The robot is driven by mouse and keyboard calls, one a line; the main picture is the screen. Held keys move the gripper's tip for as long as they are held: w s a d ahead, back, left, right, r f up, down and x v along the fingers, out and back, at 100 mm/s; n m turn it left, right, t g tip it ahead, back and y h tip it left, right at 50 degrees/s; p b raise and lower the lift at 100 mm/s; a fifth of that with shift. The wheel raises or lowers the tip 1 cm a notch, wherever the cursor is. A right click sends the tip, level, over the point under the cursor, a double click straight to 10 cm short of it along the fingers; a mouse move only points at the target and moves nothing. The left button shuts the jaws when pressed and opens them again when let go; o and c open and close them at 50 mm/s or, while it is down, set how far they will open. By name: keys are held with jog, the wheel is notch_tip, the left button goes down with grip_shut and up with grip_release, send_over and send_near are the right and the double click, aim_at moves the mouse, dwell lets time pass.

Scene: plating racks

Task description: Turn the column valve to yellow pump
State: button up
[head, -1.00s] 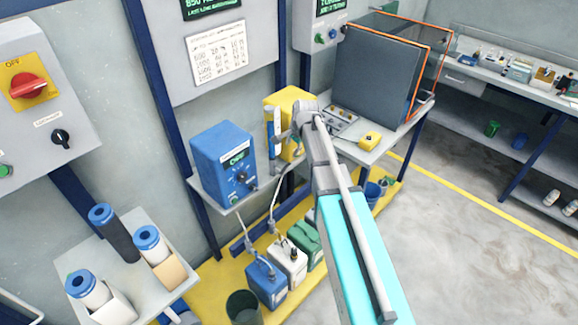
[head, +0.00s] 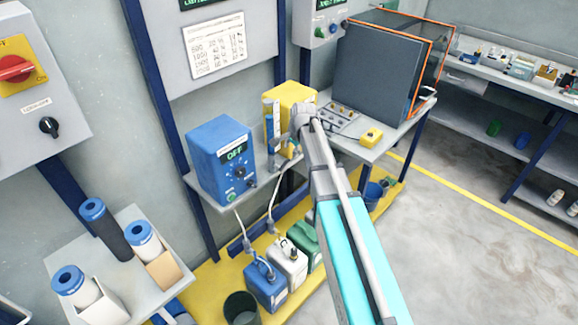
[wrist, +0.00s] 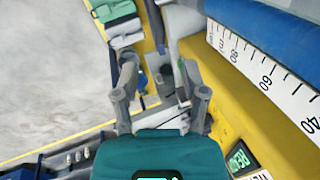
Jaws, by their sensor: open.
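The yellow pump (head: 285,99) stands beside the blue pump (head: 221,160) on the wall shelf. An upright measuring column (head: 270,125) stands between them. In the wrist view, the white scale of the column (wrist: 265,67) crosses the upper right, and the yellow pump body (wrist: 285,140) fills the right side. My gripper (wrist: 158,75) is open, fingers apart, close to the yellow pump and column. Grey parts show between and beyond its fingers; I cannot tell which is the column valve or where it points. In the head view my wrist hides part of this area.
Blue, white and green canisters (head: 288,262) stand on the yellow floor platform, with hoses rising from them. A bench with a dark cabinet (head: 378,75) is at the right. A small table with filter cartridges (head: 115,240) is at lower left. The grey floor at right is clear.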

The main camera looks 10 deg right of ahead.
aim_at(287, 162)
jog(key=shift+b+x, duration=3.9)
jog(key=shift+x, duration=0.45)
